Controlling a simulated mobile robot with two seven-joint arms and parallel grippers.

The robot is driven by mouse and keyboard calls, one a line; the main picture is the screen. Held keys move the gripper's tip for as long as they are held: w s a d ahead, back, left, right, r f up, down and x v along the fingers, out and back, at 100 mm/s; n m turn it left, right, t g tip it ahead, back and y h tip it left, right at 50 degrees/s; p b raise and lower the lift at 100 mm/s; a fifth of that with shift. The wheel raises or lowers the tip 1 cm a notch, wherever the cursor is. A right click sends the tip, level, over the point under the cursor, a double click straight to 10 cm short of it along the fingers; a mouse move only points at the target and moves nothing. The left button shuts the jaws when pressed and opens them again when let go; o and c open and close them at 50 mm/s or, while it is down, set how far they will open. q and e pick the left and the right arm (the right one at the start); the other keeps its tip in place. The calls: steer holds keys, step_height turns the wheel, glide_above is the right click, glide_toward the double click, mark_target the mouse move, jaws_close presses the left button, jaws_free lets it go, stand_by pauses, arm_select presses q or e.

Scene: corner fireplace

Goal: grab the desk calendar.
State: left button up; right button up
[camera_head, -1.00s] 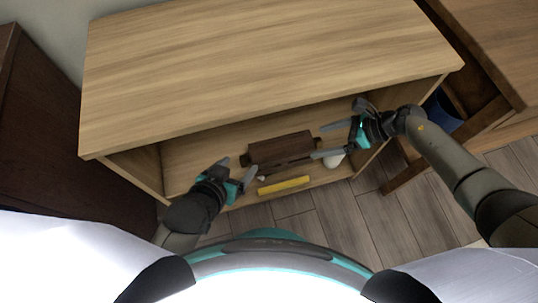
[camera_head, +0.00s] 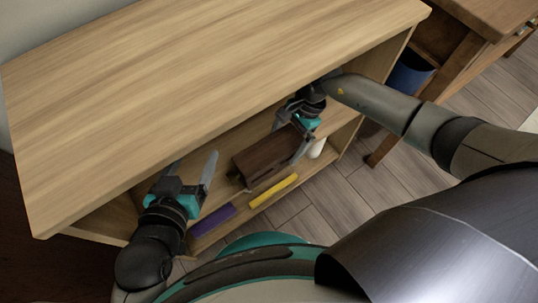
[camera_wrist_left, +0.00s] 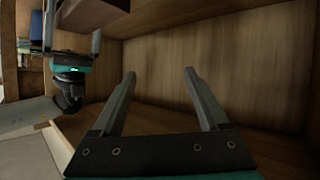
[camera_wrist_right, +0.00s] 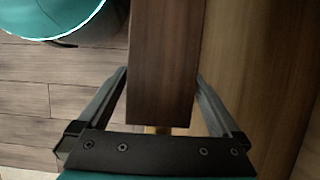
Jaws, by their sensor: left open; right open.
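A dark brown wooden block (camera_head: 262,158), apparently the desk calendar, is at the open shelf of the light wood cabinet. My right gripper (camera_head: 291,136) is open at its right end. In the right wrist view the brown block (camera_wrist_right: 163,60) lies between the two open fingers (camera_wrist_right: 161,75), with no clear sign of them pressing on it. My left gripper (camera_head: 195,163) is open and empty to the left of the block. In the left wrist view its fingers (camera_wrist_left: 160,73) face bare wood, and the block (camera_wrist_left: 95,12) shows at the upper left by my right gripper.
A yellow bar (camera_head: 273,190), a purple item (camera_head: 212,219) and a white object (camera_head: 317,148) are along the shelf front. The cabinet top (camera_head: 200,75) overhangs the shelf. A wooden desk (camera_head: 478,35) and blue bin (camera_head: 409,77) stand at the right. Floor shows in front.

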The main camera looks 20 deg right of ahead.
mark_target(272, 147)
steer(key=a, duration=0.1)
steer(key=s+a, duration=0.1)
steer(key=a, duration=0.1)
steer(key=a+b, duration=0.1)
steer(key=a, duration=0.1)
steer(key=shift+s+f, duration=0.2)
steer(key=shift+s, duration=0.15)
steer(key=shift+b+x, duration=0.45)
steer(key=shift+x, duration=0.35)
arm_select(q)
steer(key=shift+s+d+r+n+t+h, duration=0.15)
steer(key=shift+s+d+r+t+h, duration=0.2)
steer(key=shift+d+r+t, duration=0.5)
steer(key=shift+s+d+r+n+t+h, duration=0.15)
steer(key=shift+d+r+t+h, duration=0.3)
steer(key=shift+t, duration=0.7)
arm_select(e)
steer(key=shift+f, duration=0.5)
arm_select(q)
steer(key=shift+f, duration=0.1)
arm_select(e)
steer(key=c, duration=1.4)
arm_select(q)
steer(key=shift+w, duration=0.1)
steer(key=shift+f, duration=0.1)
arm_select(e)
steer(key=shift+r, duration=0.2)
